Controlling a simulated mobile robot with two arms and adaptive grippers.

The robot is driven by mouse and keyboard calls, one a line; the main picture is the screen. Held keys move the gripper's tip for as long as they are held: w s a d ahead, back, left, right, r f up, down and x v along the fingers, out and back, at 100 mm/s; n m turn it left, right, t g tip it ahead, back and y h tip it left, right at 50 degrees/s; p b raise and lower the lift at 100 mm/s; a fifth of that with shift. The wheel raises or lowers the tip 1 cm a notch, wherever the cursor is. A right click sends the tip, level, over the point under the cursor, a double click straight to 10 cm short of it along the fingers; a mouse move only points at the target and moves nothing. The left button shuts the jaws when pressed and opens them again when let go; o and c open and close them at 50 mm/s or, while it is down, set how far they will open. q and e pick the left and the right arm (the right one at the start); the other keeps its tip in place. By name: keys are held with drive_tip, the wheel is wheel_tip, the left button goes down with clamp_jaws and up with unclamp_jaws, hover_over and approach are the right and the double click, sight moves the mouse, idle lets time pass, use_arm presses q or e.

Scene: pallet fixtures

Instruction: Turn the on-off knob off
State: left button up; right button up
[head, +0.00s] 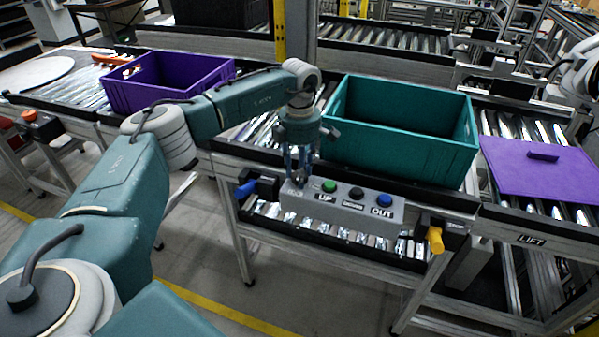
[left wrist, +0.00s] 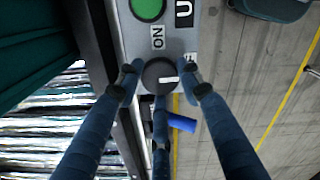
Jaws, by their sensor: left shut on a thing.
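The on-off knob (left wrist: 160,75) is a round black knob with a white mark, at one end of the grey control box (head: 343,207). In the left wrist view its mark points to the right. An ON label (left wrist: 157,37) is beside the knob; another label is partly hidden by a finger. My left gripper (head: 299,176) comes down from above onto that end of the box, its fingers around the knob and shut on it. In the head view the fingers hide most of the knob. My right gripper is not in view.
Green (head: 329,186), black (head: 357,193) and blue (head: 384,200) buttons line the box. Blue (head: 245,189) and yellow (head: 435,240) handles flank it. A teal crate (head: 400,145), a purple crate (head: 165,92) and a purple panel (head: 540,175) are on the conveyors behind.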

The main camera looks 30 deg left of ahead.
use_arm(q)
drive_tip(key=shift+w+r+m, duration=0.15)
drive_tip(key=shift+m, duration=0.15)
drive_tip(key=o, duration=1.1)
drive_tip(key=shift+d, duration=0.1)
drive_tip(key=shift+o, duration=0.2)
wheel_tip(320, 180, up, 12)
